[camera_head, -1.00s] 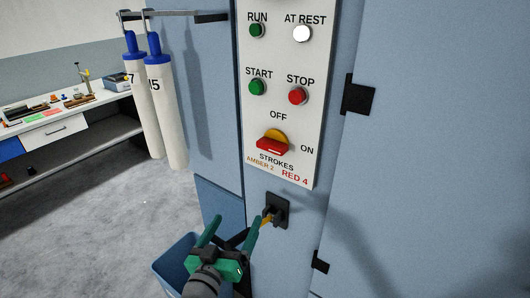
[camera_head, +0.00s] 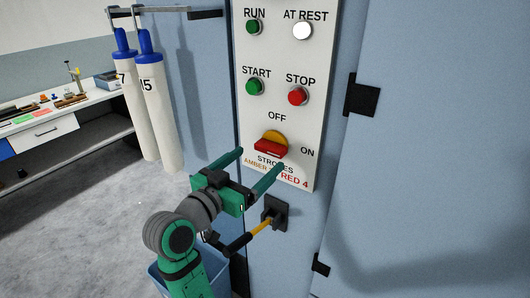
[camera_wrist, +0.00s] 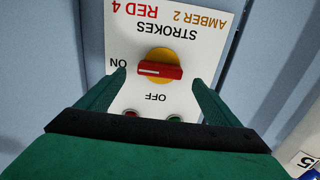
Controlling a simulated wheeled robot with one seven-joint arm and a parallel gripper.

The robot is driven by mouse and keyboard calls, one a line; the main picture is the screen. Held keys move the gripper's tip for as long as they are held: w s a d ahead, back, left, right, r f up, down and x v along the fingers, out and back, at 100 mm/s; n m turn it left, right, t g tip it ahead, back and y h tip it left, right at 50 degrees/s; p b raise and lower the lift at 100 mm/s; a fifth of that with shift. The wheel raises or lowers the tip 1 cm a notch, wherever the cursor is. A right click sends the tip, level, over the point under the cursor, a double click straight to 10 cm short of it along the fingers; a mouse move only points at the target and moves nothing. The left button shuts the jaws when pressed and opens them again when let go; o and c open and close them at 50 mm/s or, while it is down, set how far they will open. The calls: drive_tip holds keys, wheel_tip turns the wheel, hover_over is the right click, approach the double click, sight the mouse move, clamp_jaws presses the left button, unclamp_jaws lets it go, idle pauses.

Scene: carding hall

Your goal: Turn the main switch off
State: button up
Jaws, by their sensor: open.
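The main switch (camera_head: 270,147) is a red bar handle on a yellow round base, low on the white control panel. In the wrist view the switch (camera_wrist: 160,69) appears upside down, its red handle lying level and in line with the ON label (camera_wrist: 118,63). The OFF label (camera_wrist: 155,97) is a quarter turn away. My gripper (camera_head: 261,159) is open and empty, just below and in front of the switch. In the wrist view its fingers (camera_wrist: 160,77) stand either side of the handle, apart from it.
Green START (camera_head: 255,87) and red STOP (camera_head: 298,96) buttons sit above the switch. The AT REST lamp (camera_head: 302,30) looks white. A blue bin (camera_head: 160,281) stands beneath my arm.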

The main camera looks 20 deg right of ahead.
sight(266, 152)
drive_tip(key=x, duration=0.5)
drive_tip(key=shift+w+d, duration=0.2)
drive_tip(key=c, duration=1)
drive_tip(key=shift+c, duration=0.2)
